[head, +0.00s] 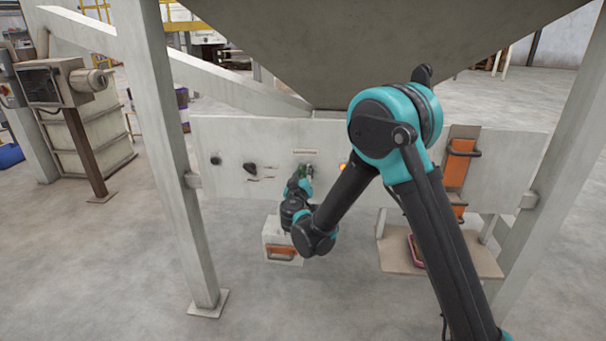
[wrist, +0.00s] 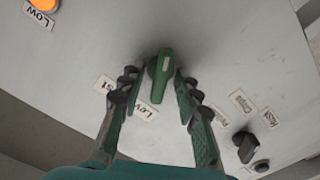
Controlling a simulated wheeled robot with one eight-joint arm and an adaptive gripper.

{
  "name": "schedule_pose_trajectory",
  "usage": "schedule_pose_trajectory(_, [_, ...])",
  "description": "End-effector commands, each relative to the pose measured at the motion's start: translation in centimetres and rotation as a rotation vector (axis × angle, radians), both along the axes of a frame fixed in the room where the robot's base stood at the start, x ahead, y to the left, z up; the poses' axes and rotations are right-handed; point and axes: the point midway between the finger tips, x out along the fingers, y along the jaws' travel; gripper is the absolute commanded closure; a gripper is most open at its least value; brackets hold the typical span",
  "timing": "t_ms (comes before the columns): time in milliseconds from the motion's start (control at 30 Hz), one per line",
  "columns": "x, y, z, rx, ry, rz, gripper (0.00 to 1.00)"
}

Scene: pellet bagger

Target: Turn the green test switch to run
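The green test switch (wrist: 161,76) is a lever-shaped handle on the pale panel (head: 235,135). In the wrist view it stands between the two fingertips of my gripper (wrist: 157,84). The fingers are apart, with a small gap seeming to show on each side of the handle; I cannot tell whether either one touches it. In the head view, my gripper (head: 304,178) is at the middle of the panel and largely covers the green switch (head: 309,168). Small labels sit beside the switch, partly covered by the fingers.
A black selector knob (wrist: 246,147) with labels is on the same panel, left of the switch in the head view (head: 250,168). A lit orange lamp (wrist: 44,4) is on the other side.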

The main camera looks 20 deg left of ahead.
Motion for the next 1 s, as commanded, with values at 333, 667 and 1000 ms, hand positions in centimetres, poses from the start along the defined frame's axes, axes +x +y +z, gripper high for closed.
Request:
schedule_pose_trajectory(333, [-0.02, -0.01, 0.01, 0.000, 0.000, 0.000, 0.91])
schedule_pose_trajectory(667, [-0.04, 0.00, 0.00, -0.018, -0.004, 0.000, 1.00])
schedule_pose_trajectory(1000, [-0.08, 0.10, -0.09, -0.194, -0.047, 0.000, 1.00])
